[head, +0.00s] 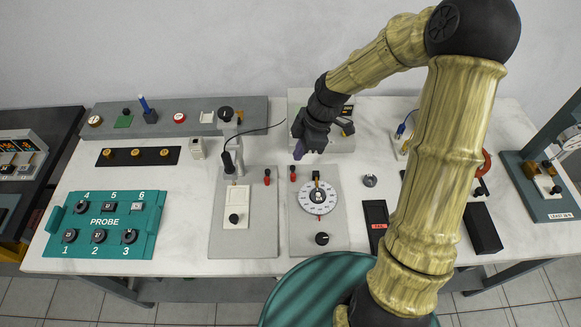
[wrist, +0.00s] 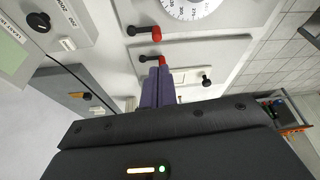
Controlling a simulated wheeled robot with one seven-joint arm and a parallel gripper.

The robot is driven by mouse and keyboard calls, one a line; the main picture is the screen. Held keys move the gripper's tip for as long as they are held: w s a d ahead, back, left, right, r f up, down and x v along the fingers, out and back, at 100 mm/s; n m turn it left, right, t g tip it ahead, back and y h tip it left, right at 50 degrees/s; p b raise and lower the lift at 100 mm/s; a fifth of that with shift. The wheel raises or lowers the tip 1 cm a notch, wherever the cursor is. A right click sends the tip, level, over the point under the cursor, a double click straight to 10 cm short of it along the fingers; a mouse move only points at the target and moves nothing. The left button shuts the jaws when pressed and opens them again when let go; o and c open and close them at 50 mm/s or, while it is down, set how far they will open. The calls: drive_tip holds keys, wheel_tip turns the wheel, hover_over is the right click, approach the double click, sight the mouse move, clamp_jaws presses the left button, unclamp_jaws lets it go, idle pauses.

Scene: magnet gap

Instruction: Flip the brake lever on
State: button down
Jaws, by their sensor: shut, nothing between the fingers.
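Two small levers with red ends stand on the grey panels, and no label shows which one is the brake. One lever (head: 267,177) is at the upper right of the left panel; it also shows in the wrist view (wrist: 163,60), just beyond my fingertips and partly hidden by them. The other lever (head: 293,173) is at the upper left of the dial panel; in the wrist view it (wrist: 156,34) lies a little farther off, clear of my fingers. My gripper (head: 299,153) is shut and empty, with purple fingers (wrist: 158,72) pointing toward the levers. I cannot tell whether it touches one.
A white dial (head: 319,197) and black knob (head: 322,239) sit on the dial panel. A slide plate (head: 236,207) and a post with a cable stand on the left panel. A teal probe box (head: 104,225) is farther left. A grey box (head: 298,105) stands behind my gripper.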

approach(293, 171)
drive_tip(key=s+a+f, duration=0.2)
drive_tip(key=a+f, duration=0.1)
drive_tip(key=s+a+f, duration=0.1)
drive_tip(key=a+f, duration=0.1)
drive_tip(key=shift+s, duration=0.3)
